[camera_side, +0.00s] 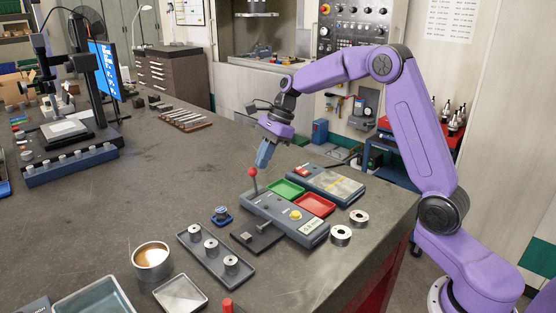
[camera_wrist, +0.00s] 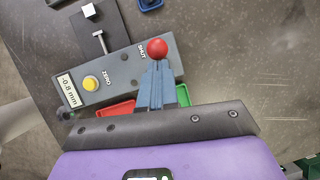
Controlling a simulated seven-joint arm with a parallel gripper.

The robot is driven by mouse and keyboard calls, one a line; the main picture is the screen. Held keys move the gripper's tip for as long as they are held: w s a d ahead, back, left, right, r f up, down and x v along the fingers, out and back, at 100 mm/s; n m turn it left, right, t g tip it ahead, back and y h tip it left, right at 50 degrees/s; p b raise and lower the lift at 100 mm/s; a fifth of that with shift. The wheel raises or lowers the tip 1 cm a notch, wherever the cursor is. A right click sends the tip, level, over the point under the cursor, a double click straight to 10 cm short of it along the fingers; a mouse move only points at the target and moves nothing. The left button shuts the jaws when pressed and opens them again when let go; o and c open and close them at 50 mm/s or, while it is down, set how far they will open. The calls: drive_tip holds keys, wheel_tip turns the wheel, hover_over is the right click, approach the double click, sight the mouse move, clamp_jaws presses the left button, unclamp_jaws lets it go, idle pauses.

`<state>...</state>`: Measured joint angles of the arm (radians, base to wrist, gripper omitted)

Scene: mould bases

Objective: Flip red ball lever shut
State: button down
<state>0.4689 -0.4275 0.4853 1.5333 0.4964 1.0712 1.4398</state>
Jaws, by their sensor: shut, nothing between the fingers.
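The red ball lever (camera_side: 253,172) stands nearly upright at the far left end of the grey gauge base (camera_side: 283,217) in the side view. In the wrist view the red ball (camera_wrist: 157,49) is just beyond my fingertips, beside the printed word SHUT; its rod is mostly hidden there. My gripper (camera_side: 261,165) has blue fingers pointing down, close to the ball on its upper right. The fingers also show in the wrist view (camera_wrist: 157,65), shut together and empty. I cannot tell whether they touch the ball.
The base carries a yellow button (camera_side: 296,215) and a "-0.8 mm" display (camera_wrist: 69,90). Green (camera_side: 286,190) and red (camera_side: 315,204) trays stand behind it. A tray of metal spools (camera_side: 215,255) lies in front.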

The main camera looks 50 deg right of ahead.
sight(252, 169)
drive_tip(key=shift+a+h, duration=0.8)
drive_tip(key=shift+a, duration=0.85)
drive_tip(key=shift+r, duration=0.1)
drive_tip(key=shift+d+r, duration=0.15)
drive_tip(key=shift+d, duration=0.15)
drive_tip(key=d+v, duration=0.1)
drive_tip(key=v, duration=1.1)
drive_tip(key=shift+s, duration=0.2)
drive_tip(key=shift+r, duration=0.1)
